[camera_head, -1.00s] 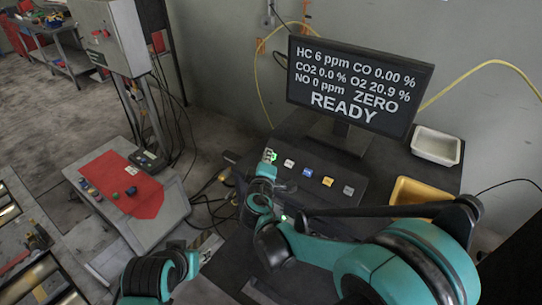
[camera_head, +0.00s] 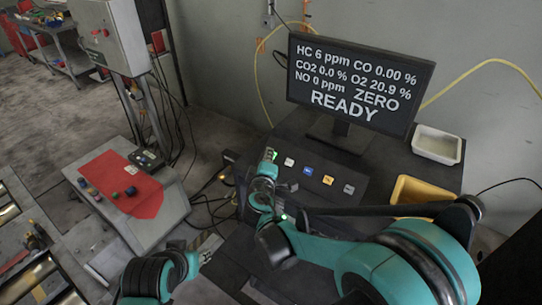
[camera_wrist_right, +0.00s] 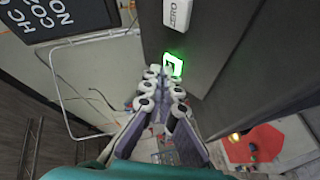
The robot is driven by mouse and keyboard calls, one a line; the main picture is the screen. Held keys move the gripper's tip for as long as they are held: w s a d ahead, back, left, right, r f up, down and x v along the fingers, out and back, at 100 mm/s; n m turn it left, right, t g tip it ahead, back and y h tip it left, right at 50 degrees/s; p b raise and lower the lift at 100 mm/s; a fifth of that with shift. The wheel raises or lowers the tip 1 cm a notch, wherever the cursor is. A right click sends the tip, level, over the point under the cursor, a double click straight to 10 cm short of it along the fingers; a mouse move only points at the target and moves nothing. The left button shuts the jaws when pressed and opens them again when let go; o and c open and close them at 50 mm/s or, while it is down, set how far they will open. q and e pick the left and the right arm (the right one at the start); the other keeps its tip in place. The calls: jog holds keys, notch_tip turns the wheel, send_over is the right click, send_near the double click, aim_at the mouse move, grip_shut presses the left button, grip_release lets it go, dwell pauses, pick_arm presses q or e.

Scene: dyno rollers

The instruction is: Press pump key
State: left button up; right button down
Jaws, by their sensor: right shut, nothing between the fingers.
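A small key lit green (camera_head: 269,155) sits at the left end of a row of keys on the dark console. It glows as a green square in the right wrist view (camera_wrist_right: 174,64). I cannot read a pump label on it. My right gripper (camera_head: 269,166) is shut and empty, with its fingertips (camera_wrist_right: 165,74) right at the near edge of the green key. I cannot tell whether they touch it. My left gripper (camera_head: 208,246) is partly visible at the lower middle, and its fingers are unclear.
White (camera_head: 289,162), blue (camera_head: 308,171), yellow (camera_head: 328,180) and grey (camera_head: 348,189) keys continue the row. The monitor (camera_head: 358,85) behind reads READY. A white tray (camera_head: 437,145) and a yellow tray (camera_head: 407,194) lie to the right. A red-topped console (camera_head: 145,203) stands left.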

jog(key=shift+r, duration=0.1)
jog(key=shift+s+a+r, duration=0.2)
jog(key=shift+s+r, duration=0.05)
jog(key=shift+r, duration=0.05)
dwell(0.4)
jog(key=s+a+r+p, duration=0.2)
jog(key=s+r+p, duration=0.1)
jog(key=r+p, duration=0.1)
jog(key=shift+a+r, duration=0.15)
jog(key=shift+r, duration=0.15)
jog(key=shift+s+f, duration=0.1)
dwell(0.5)
